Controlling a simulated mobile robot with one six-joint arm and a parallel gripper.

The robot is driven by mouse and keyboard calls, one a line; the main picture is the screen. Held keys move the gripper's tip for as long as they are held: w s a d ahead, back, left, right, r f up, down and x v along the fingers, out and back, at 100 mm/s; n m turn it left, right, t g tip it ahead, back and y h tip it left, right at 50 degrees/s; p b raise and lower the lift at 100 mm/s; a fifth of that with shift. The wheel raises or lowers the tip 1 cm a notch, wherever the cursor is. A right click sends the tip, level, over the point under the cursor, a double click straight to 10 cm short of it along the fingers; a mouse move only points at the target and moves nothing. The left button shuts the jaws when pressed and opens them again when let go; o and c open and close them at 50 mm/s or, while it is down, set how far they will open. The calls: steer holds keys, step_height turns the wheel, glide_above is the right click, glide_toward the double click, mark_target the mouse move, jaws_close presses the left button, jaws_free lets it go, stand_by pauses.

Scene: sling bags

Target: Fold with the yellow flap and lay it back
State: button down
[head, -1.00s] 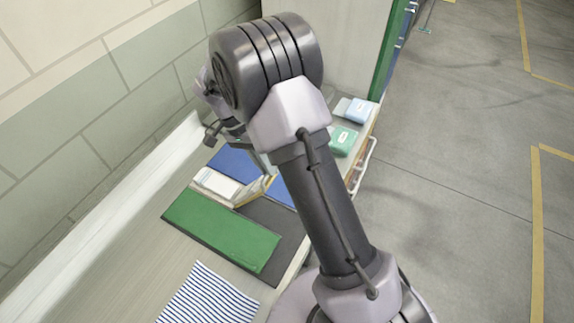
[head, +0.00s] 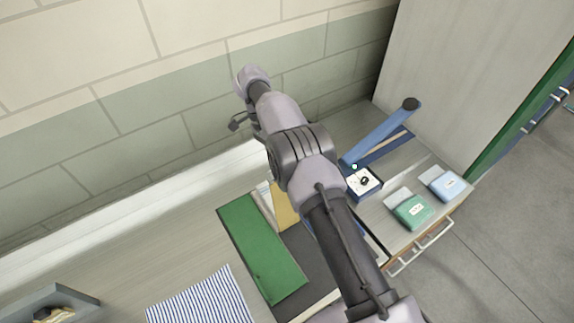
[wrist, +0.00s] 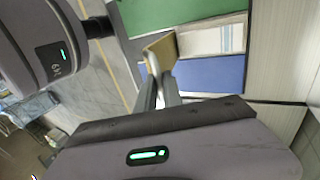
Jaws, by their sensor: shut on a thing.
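The yellow flap (head: 284,207) stands raised at the edge of the folder-like piece, partly behind my arm in the head view. In the wrist view the yellow flap (wrist: 159,54) is at the fingertips of my gripper (wrist: 160,82), which is shut on it. The green panel (head: 262,250) lies flat on the left, over a dark panel (head: 312,258). In the wrist view the green panel (wrist: 185,15), a pale inner section (wrist: 212,41) and a blue panel (wrist: 210,76) lie around the flap. My arm hides my gripper in the head view.
A striped cloth (head: 205,298) lies in front, and a grey tray (head: 60,300) stands at the left. The brick wall closes the back.

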steer(key=shift+w+a+f, duration=0.2)
steer(key=shift+w+f, duration=0.05)
steer(key=shift+w, duration=0.05)
